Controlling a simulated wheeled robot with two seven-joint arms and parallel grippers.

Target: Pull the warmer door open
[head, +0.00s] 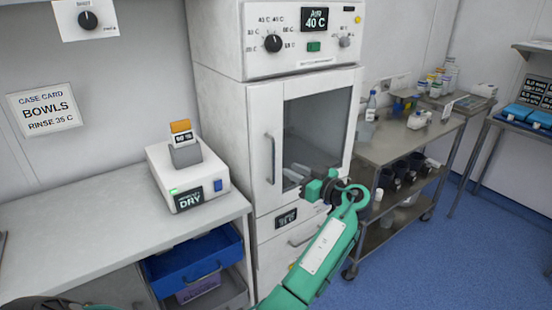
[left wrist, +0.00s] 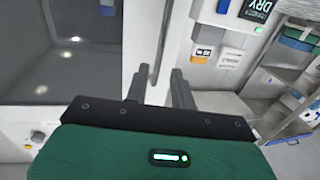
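The warmer (head: 218,110) is a tall white cabinet with a control panel reading 40 °C. Its door (head: 262,105) has a dark glass window and looks shut. The vertical bar handle (head: 270,158) is on the door's left side. My left gripper (head: 290,174) is in front of the lower door, its fingers pointing towards the handle's lower end. In the left wrist view, the fingers (left wrist: 159,86) are apart, and the handle bar (left wrist: 161,45) runs down into the gap between them. Contact with the handle cannot be told. My right gripper is not in view.
A counter (head: 90,225) with a white boxy device (head: 188,178) and blue bin (head: 195,258) stands left of the warmer. A metal cart (head: 400,145) with bottles and dark pots stands close on the right. Blue floor (head: 430,275) is clear at front right.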

